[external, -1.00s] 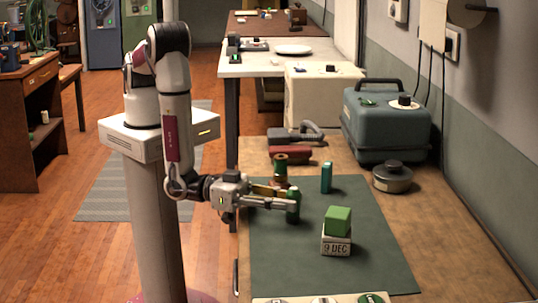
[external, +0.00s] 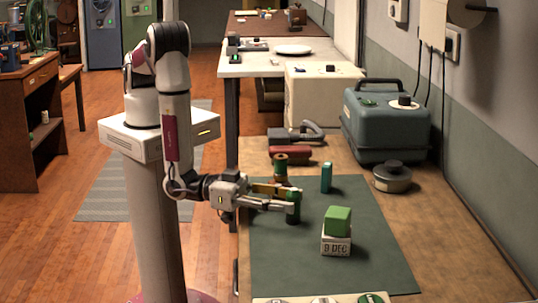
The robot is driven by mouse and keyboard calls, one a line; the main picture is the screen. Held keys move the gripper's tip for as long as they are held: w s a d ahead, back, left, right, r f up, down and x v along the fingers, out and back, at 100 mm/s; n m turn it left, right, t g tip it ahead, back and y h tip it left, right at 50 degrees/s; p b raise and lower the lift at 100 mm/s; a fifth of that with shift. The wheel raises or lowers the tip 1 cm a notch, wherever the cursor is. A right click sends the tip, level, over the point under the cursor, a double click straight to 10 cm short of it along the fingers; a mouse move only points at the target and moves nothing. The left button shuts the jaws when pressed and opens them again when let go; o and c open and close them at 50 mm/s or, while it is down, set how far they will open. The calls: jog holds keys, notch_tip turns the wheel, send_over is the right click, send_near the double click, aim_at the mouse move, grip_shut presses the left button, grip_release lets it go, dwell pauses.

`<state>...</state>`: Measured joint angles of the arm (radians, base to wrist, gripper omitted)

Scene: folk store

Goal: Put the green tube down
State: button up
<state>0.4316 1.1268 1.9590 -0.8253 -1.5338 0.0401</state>
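A green tube (external: 292,215) stands upright on the dark green mat (external: 290,260), near its left side. My gripper (external: 295,199) reaches in from the left, low over the mat, with its fingers on either side of this tube. The fingers look spread, one in front of the tube and one behind its top. The near finger covers part of the tube, and any small gap beside it is hard to see. A second green tube (external: 326,178) stands upright farther back on the mat, apart from my gripper.
A green block (external: 338,220) sits on a white date block (external: 336,245) to the right. A green and copper-coloured spool (external: 280,170) stands just behind my gripper. A dark round tin (external: 393,177) and a teal machine (external: 387,125) are at back right. The mat's front is largely clear.

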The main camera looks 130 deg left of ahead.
jog(key=v, duration=1.1)
jog(key=shift+s+d, duration=0.2)
jog(key=shift+s, duration=0.15)
jog(key=shift+f, duration=0.1)
jog(key=shift+w, duration=0.15)
